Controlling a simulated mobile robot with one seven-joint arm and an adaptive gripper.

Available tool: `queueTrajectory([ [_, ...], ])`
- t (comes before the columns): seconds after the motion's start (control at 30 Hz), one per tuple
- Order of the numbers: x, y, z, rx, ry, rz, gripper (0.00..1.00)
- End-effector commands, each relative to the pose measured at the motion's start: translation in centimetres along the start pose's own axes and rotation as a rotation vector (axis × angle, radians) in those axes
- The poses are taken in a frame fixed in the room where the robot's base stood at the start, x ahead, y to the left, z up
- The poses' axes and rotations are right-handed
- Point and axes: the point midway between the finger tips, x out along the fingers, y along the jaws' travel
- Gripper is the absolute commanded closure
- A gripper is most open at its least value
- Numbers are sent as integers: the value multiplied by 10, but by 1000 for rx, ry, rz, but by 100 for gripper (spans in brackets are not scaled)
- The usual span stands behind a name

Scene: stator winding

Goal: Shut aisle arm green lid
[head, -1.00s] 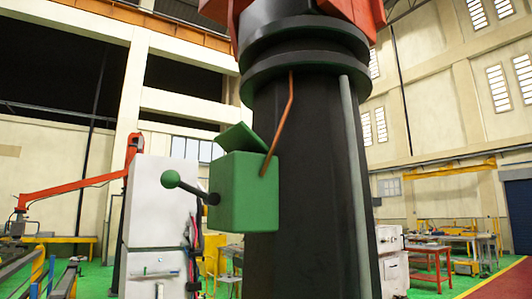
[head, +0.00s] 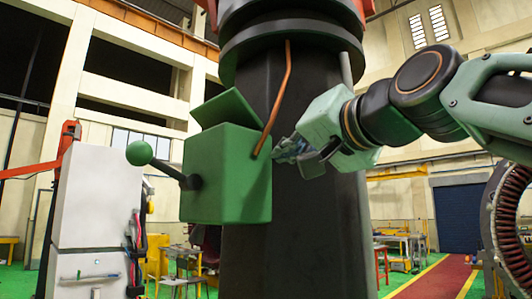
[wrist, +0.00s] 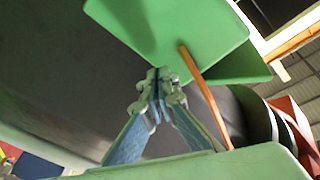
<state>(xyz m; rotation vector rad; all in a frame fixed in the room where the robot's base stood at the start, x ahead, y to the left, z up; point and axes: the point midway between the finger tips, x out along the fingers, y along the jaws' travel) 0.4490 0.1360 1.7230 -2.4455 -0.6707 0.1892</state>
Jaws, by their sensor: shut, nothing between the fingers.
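A green box (head: 228,178) is fixed to the side of a dark column. Its green lid (head: 227,108) stands open, tilted up above the box top. A lever with a green ball (head: 139,153) sticks out of the box's left face. My gripper (head: 279,152) is at the right side of the box, close to its edge and in front of the column; I cannot tell whether it touches. In the wrist view the shut, empty fingers (wrist: 158,78) point at a green panel (wrist: 165,35) of the box.
The dark column (head: 310,235) stands right behind the box. An orange cable (head: 278,90) runs from the column top down to the box, near my fingers; it also shows in the wrist view (wrist: 200,90). A white cabinet (head: 95,215) stands further back left.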

Motion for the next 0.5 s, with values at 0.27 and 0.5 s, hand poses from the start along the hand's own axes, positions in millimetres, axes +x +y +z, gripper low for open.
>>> queueTrajectory([
  [0.27, -12, -80, -74, 83, 149, -190, 100],
  [0.5, -8, -97, -90, 102, 176, -226, 100],
])
